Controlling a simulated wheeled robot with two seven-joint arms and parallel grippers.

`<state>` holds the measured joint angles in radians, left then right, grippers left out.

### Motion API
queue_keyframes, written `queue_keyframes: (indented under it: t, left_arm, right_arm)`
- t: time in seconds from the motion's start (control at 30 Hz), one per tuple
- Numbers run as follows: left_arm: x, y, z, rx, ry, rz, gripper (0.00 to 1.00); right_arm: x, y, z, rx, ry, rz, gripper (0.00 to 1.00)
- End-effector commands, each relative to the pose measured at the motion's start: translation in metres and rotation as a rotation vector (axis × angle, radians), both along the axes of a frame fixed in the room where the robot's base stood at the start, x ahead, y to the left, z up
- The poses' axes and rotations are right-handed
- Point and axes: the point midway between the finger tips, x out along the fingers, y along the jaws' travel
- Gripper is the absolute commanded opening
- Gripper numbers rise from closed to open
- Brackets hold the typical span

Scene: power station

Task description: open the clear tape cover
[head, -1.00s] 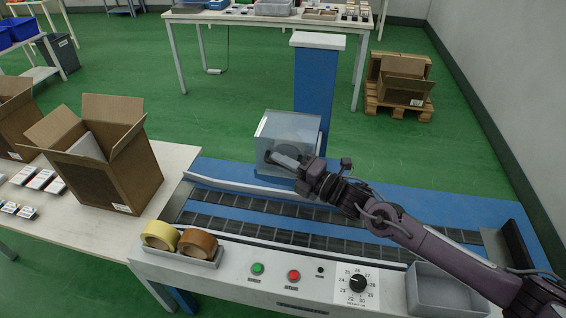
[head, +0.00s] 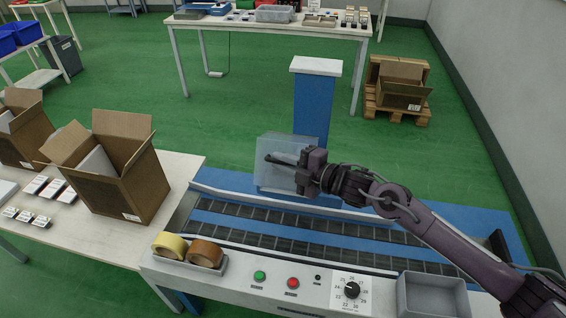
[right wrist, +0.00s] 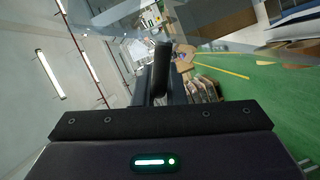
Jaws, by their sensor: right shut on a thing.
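The clear tape cover (head: 278,147) is a see-through, bluish box-like shell. It sits over the far side of the blue conveyor machine (head: 225,180), in front of the blue column. In the head view my right gripper (head: 272,159) reaches across from the right and is shut at the front of the cover. The exact grip point is small and partly hidden by the gripper. In the right wrist view the dark finger (right wrist: 161,75) points away from the camera, and a clear pane (right wrist: 210,18) crosses the top. My left gripper is not in view.
A blue column (head: 315,105) with a white top stands behind the cover. A tray with yellow and brown tape rolls (head: 205,253), green and red buttons, a dial (head: 352,290) and a grey bin (head: 432,296) line the front. Open cartons (head: 125,185) stand on the left table.

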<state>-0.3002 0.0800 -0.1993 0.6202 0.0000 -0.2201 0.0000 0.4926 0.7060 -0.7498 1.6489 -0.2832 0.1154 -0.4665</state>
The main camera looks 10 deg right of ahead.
Motion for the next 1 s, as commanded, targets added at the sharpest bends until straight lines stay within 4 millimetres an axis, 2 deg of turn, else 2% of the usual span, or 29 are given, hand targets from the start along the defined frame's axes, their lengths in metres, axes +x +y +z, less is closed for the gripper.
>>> queue_keyframes:
  t: [0.23, 0.7, 0.73, 0.87, 0.9, 1.0]
  left_arm:
    - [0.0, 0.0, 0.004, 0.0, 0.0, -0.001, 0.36]
    - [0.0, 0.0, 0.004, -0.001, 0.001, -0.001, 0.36]
    - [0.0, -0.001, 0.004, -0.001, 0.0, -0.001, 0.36]
    - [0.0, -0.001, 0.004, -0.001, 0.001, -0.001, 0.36]
    - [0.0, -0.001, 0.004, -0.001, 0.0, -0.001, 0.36]
    - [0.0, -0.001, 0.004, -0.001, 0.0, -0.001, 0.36]
  right_arm:
    - [0.004, -0.001, 0.013, -0.001, -0.009, -0.001, 0.0]
    - [0.005, -0.002, 0.015, -0.001, -0.009, -0.001, 0.0]
    - [0.005, -0.002, 0.015, -0.001, -0.009, -0.001, 0.12]
    - [0.005, -0.002, 0.015, -0.001, -0.009, -0.001, 0.29]
    - [0.005, -0.002, 0.015, -0.002, -0.009, 0.0, 0.33]
    - [0.005, -0.002, 0.014, -0.002, -0.008, 0.0, 0.33]
